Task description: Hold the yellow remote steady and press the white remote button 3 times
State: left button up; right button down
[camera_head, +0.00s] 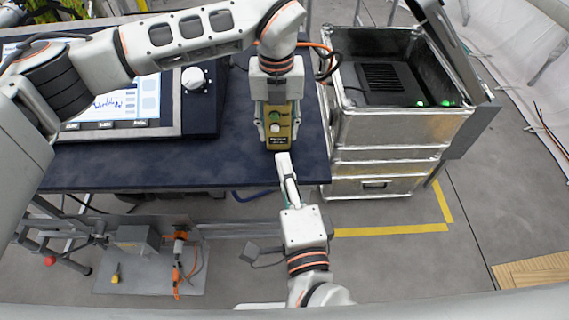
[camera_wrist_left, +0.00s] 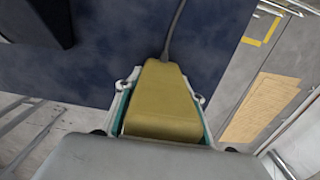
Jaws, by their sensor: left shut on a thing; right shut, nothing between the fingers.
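The yellow remote (camera_head: 277,139) is held in my left gripper (camera_head: 277,112) near the right end of the dark blue table. It also shows in the left wrist view (camera_wrist_left: 160,97), between the two fingers, with a dark cable leaving its far end. In the head view a white button (camera_head: 275,128) and a green button (camera_head: 275,116) show on its face. My right gripper (camera_head: 284,160) is shut and empty. Its fingertips are just below the remote's lower end in the picture; I cannot tell whether they touch it.
The dark blue table (camera_head: 200,165) has a monitor panel with a white knob (camera_head: 195,79) at the left. An open metal case (camera_head: 395,128) with a raised lid stands at the right. Below are floor space, yellow floor tape (camera_head: 390,229) and an orange tool (camera_head: 178,262).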

aim_at(279, 143)
dwell(0.9)
notch_tip(279, 143, up, 7)
jog(key=s+d+n+t+y, duration=0.2)
jog(key=n+t+y, duration=0.25)
jog(key=n, duration=0.85)
notch_tip(279, 143, down, 7)
jog(key=s+a+n+g+y, duration=0.1)
jog(key=a+n+g+y, duration=0.2)
jog(key=n, duration=1.4)
jog(key=g+y, duration=0.3)
jog(key=y, duration=0.1)
jog(key=shift+s+f+g, duration=0.15)
jog(key=shift+s+g, duration=0.1)
jog(key=shift+g, duration=0.1)
jog(key=shift+w, duration=0.1)
jog(key=shift+w, duration=4.3)
jog(key=shift+w, duration=0.1)
jog(key=shift+w, duration=0.3)
